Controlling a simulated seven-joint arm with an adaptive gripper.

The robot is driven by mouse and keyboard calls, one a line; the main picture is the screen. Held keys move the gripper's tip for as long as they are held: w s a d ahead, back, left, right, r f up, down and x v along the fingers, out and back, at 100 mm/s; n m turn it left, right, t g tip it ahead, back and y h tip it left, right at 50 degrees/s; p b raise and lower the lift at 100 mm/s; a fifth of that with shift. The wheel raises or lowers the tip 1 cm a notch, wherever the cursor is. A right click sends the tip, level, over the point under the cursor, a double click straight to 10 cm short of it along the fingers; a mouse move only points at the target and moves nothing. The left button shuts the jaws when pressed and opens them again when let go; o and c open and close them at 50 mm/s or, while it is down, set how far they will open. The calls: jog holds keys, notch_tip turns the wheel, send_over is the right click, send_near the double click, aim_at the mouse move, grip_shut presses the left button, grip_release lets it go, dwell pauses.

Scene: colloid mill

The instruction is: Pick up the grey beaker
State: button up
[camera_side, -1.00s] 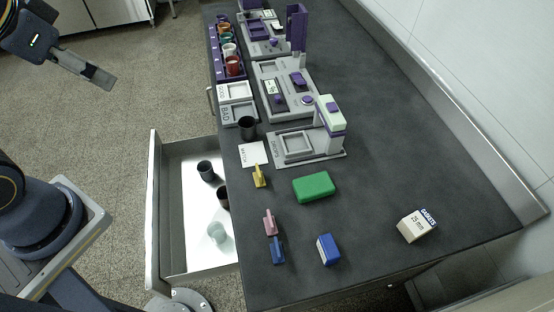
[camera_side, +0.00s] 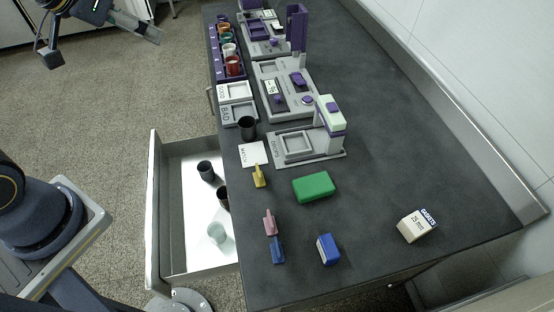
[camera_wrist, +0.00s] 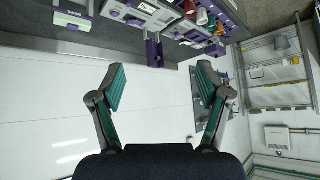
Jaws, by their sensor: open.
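Two dark beakers could be the grey one, and I cannot tell which. One dark grey beaker (camera_side: 247,128) stands on the counter beside the white card. Another dark, slightly bluish beaker (camera_side: 206,171) stands in the open drawer (camera_side: 152,215). My gripper (camera_side: 101,49) is at the upper left, over the floor and well away from both. In the wrist view, my gripper (camera_wrist: 160,82) has its two fingers wide apart with nothing between them. Neither dark beaker can be made out in the wrist view.
The drawer also holds a dark brown beaker (camera_side: 223,198) and a pale beaker (camera_side: 216,233). A purple rack (camera_side: 241,72) of coloured beakers, grey machines (camera_side: 288,95), a scale (camera_side: 299,147) and a green block (camera_side: 313,187) occupy the counter. The counter's right side is mostly clear.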

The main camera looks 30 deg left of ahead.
jog(key=x, duration=0.8)
jog(key=g, duration=0.6)
send_near(201, 162)
jog(key=f, duration=0.2)
jog(key=d+f, duration=0.1)
jog(key=f, duration=0.1)
jog(key=d+f, duration=0.1)
jog(key=f, duration=0.1)
jog(key=shift+w+f, duration=0.3)
jog(key=shift+f, duration=0.1)
jog(key=f, duration=0.3)
jog(key=w+f, duration=0.1)
jog(key=f, duration=0.1)
jog(key=shift+a+f, duration=0.1)
jog(key=shift+f, duration=0.25)
jog(key=c, duration=0.9)
